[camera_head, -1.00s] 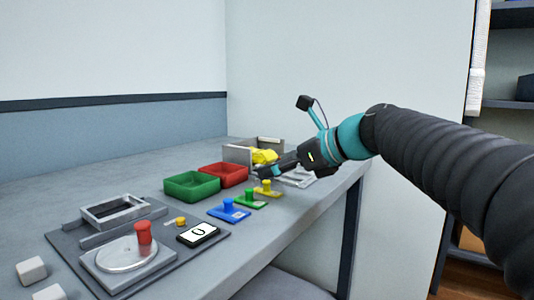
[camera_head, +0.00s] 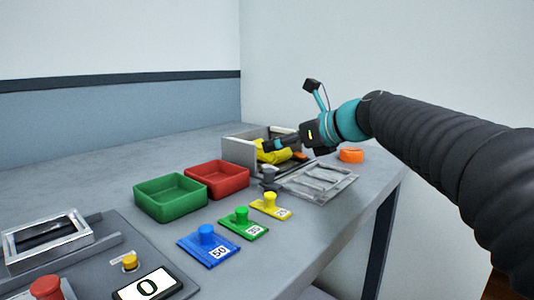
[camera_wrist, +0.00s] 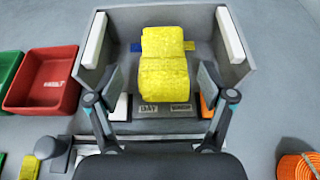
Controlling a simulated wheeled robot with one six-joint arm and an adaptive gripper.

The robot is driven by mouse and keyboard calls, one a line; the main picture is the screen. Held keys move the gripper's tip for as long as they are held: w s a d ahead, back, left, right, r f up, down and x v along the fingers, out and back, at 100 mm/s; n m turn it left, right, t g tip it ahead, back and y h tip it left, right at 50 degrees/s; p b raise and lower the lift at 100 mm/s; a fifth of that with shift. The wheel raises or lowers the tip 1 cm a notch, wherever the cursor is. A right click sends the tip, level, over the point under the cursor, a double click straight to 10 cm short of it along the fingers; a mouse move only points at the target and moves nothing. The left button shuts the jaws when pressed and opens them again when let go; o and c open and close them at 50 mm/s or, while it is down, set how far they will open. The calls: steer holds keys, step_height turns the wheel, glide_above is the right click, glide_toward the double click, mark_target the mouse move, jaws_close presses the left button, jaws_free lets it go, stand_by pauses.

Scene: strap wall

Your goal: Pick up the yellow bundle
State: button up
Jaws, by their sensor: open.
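The yellow bundle (camera_wrist: 165,72) lies in an open-fronted grey bay (camera_wrist: 118,18) in the wrist view. It looks like a thick folded or wound strap. In the head view the bundle (camera_head: 272,153) shows partly behind my gripper (camera_head: 276,147). My gripper (camera_wrist: 152,80) is open in the wrist view, one finger to the left and one to the right of the bundle's near part. A gap shows on both sides, and nothing is held. I cannot tell how far the fingertips are above it.
Red (camera_head: 217,178) and green (camera_head: 170,196) trays stand left of the bay. A grey slotted frame (camera_head: 318,180) is in front, with an orange coil (camera_head: 351,155) to its right. Blue, green and yellow knobbed plates (camera_head: 208,244) line the table's front. Bay walls stand close beside my fingers.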

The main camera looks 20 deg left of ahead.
mark_target(259, 146)
steer(key=shift+r+x, duration=0.15)
steer(key=shift+x, duration=1.85)
steer(key=shift+r+x, duration=0.15)
steer(key=shift+x, duration=1.85)
steer(key=shift+w, duration=0.1)
steer(key=c, duration=1.2)
steer(key=shift+c, duration=0.6)
